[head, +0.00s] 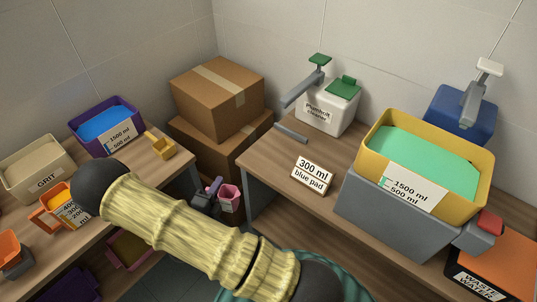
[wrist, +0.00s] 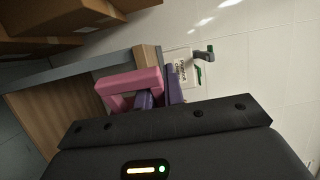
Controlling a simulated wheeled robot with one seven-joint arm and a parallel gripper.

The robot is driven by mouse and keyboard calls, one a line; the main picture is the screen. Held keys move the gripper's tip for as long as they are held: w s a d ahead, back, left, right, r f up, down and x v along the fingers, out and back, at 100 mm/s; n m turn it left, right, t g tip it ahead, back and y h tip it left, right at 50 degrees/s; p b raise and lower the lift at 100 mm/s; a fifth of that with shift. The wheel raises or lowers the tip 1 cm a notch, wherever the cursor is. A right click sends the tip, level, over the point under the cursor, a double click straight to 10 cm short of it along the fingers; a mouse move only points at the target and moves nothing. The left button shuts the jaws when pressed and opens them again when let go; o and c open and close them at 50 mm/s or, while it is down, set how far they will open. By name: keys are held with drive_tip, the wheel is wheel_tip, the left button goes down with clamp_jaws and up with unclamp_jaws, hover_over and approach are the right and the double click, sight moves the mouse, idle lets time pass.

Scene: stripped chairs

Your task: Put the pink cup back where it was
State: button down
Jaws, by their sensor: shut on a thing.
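The pink cup (head: 230,197) is held in the air over the gap between the two benches, in front of the stacked cartons. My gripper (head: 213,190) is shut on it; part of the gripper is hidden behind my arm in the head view. In the wrist view the pink cup (wrist: 132,88) shows as a square pink frame around an opening, with the purple fingers of my gripper (wrist: 160,94) at its right side. The cup's contents cannot be seen.
Right bench: a card (head: 312,176) reading "300 ml blue pad", a white dispenser (head: 330,112) and a yellow tub (head: 478,205) of green liquid.

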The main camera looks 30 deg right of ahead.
drive_tip(key=shift+w+d, duration=0.15)
drive_tip(key=w+d+r+m+g+h+b, duration=0.1)
drive_tip(key=w+d+r+m+g+b, duration=0.1)
drive_tip(key=d+r+b, duration=0.4)
drive_tip(key=w+d+r+m+g+h+b, duration=0.2)
drive_tip(key=w+d+r+g+b, duration=0.3)
drive_tip(key=d, duration=0.7)
wheel_tip(320, 180, up, 2)
drive_tip(key=shift+w+d+r+m+h+b, duration=0.25)
drive_tip(key=shift+m+b, duration=0.35)
drive_tip(key=shift+b, duration=0.6)
drive_tip(key=shift+s+a+f, duration=0.1)
wheel_tip(320, 180, down, 6)
drive_tip(key=b, duration=0.1)
drive_tip(key=shift+f, duration=0.15)
